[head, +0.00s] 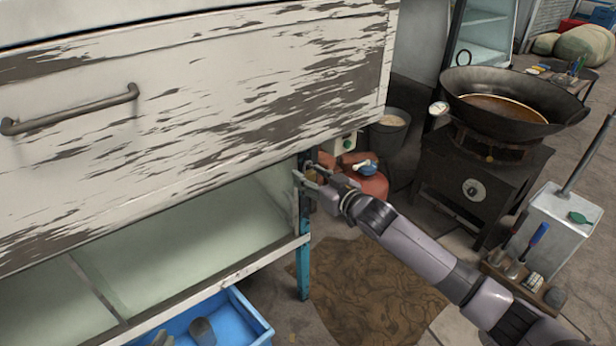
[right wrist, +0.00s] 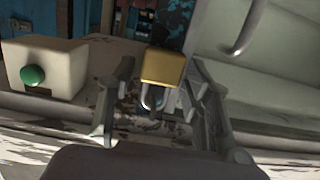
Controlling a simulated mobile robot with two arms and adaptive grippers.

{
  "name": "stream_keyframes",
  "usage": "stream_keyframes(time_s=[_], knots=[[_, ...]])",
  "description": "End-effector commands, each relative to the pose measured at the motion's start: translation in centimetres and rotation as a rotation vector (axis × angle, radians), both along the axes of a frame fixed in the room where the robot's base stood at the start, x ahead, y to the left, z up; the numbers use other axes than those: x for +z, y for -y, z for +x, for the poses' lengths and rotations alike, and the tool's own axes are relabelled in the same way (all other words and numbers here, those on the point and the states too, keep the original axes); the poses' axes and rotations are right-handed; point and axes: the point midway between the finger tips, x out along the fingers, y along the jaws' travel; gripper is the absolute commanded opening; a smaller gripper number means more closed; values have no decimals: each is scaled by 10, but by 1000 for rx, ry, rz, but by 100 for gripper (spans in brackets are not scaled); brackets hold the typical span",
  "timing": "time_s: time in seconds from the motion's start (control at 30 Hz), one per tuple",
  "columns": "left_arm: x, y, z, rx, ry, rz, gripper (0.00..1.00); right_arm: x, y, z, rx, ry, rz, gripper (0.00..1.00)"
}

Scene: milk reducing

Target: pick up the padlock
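The padlock (right wrist: 163,67) has a brass-yellow body and a silver shackle below it in the right wrist view. It lies between the two spread fingers of my right gripper (right wrist: 158,100), with visible gaps on both sides. In the head view my right gripper (head: 307,177) is by the end of the peeling white cabinet, near its blue leg. The padlock is too small there to make out clearly. My left gripper is not in view.
A white box with a green button (right wrist: 33,76) sits left of the gripper in the right wrist view. A blue crate (head: 245,318) stands below.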

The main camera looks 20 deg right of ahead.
Motion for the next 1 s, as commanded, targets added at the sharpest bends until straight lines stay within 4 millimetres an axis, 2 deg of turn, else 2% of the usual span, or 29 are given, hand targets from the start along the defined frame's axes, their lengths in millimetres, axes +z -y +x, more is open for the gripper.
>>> stream_keyframes(time_s=[0.07,0.6,1.0], knots=[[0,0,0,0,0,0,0,0,0,0,0,0,0,38],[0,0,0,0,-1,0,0,0,0,0,0,0,0,2],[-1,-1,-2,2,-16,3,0,4,0,0,0,2,1,2]])
